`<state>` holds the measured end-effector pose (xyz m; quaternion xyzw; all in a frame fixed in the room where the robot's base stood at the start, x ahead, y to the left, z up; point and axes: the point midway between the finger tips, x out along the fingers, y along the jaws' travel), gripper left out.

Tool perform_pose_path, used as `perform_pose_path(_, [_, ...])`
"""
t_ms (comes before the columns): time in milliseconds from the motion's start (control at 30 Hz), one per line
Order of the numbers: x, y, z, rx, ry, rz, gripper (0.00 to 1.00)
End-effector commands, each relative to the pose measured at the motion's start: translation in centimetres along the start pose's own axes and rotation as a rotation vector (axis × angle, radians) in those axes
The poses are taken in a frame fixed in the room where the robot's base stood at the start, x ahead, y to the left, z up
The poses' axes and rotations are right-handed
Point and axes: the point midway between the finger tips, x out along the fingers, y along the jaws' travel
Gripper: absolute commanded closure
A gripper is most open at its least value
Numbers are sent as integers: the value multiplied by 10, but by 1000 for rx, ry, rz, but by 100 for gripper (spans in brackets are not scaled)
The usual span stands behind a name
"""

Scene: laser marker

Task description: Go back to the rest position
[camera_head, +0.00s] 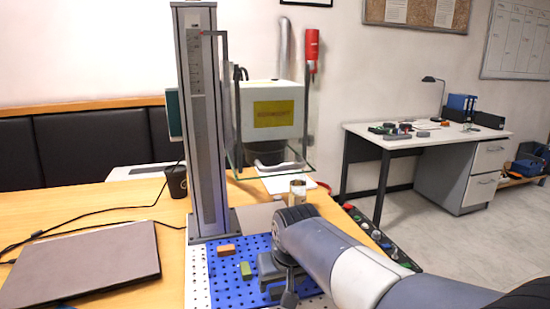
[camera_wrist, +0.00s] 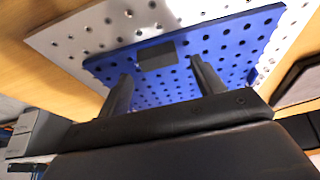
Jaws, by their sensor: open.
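My gripper (camera_wrist: 161,69) is open in the wrist view, its two dark fingers spread and nothing held between them. Beyond the fingertips, a dark grey block (camera_wrist: 157,56) lies on the blue perforated plate (camera_wrist: 235,42). In the head view my arm reaches in from the lower right over the blue plate (camera_head: 222,289), and my gripper is mostly hidden there. An orange block (camera_head: 226,250) and a green block (camera_head: 246,270) lie on the plate, left of my arm. The laser marker's column (camera_head: 205,130) stands behind the plate, with its white head (camera_head: 272,113) on the right.
A closed laptop (camera_head: 82,268) with cables lies on the wooden table at left. A dark cup (camera_head: 176,181) stands by the column. A metal cylinder (camera_head: 297,191) stands just behind my arm. A button panel (camera_head: 384,240) lies right of it. A white desk (camera_head: 425,138) stands farther back.

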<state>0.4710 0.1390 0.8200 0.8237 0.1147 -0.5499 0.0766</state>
Motion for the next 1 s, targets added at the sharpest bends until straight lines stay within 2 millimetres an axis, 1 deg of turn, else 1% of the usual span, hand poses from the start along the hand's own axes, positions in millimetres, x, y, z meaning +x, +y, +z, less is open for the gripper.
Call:
perform_pose_path(33, [-14,-2,-2,-1,2,-1,36])
perform_pose_path(67, [-20,-3,-2,-2,2,-1,36])
perform_pose_path(100, [-20,-7,7,-4,0,-1,36])
perform_pose_path(200, [-25,-14,24,-4,-1,-2,36])
perform_pose_path(700, [-58,-50,101,-6,1,-3,36])
perform_pose_path(800, [-64,-57,116,-6,0,-3,36])
perform_pose_path(1000, [-73,-68,138,-4,0,-3,36])
